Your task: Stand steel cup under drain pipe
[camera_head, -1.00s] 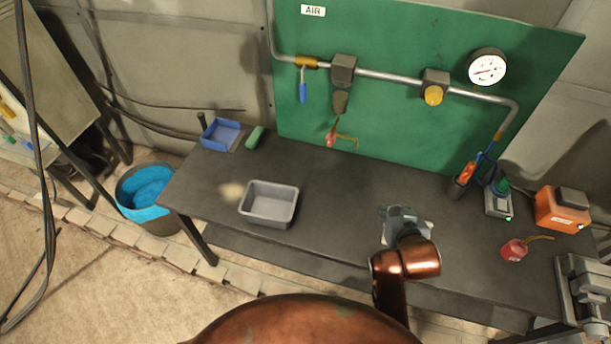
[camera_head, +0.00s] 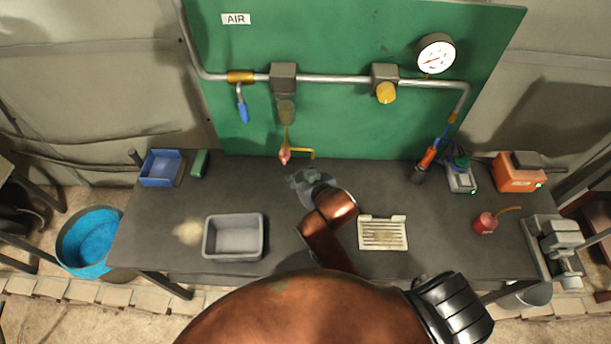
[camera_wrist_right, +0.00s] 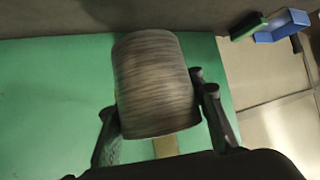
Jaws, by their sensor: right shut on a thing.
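The steel cup (camera_wrist_right: 155,85) is a brushed grey cylinder in the right wrist view, with a finger on each side. My right gripper (camera_head: 308,178) is shut on it; it shows in the right wrist view (camera_wrist_right: 158,108). In the head view the gripper is over the rear of the dark bench, just right of and nearer than the drain pipe (camera_head: 286,138). The cup is mostly hidden there by the gripper. The drain pipe hangs below the filter bowl (camera_head: 286,110), with a red end and a yellow lever. I cannot tell whether the cup touches the bench. My left gripper is not in view.
A grey bin (camera_head: 234,236) stands front left on the bench (camera_head: 170,258). A white slatted tray (camera_head: 397,243) lies to the right of my arm. A blue tray (camera_head: 161,167) and green block (camera_head: 200,163) are back left. A red oil can (camera_head: 485,222) and vise (camera_head: 554,246) are right.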

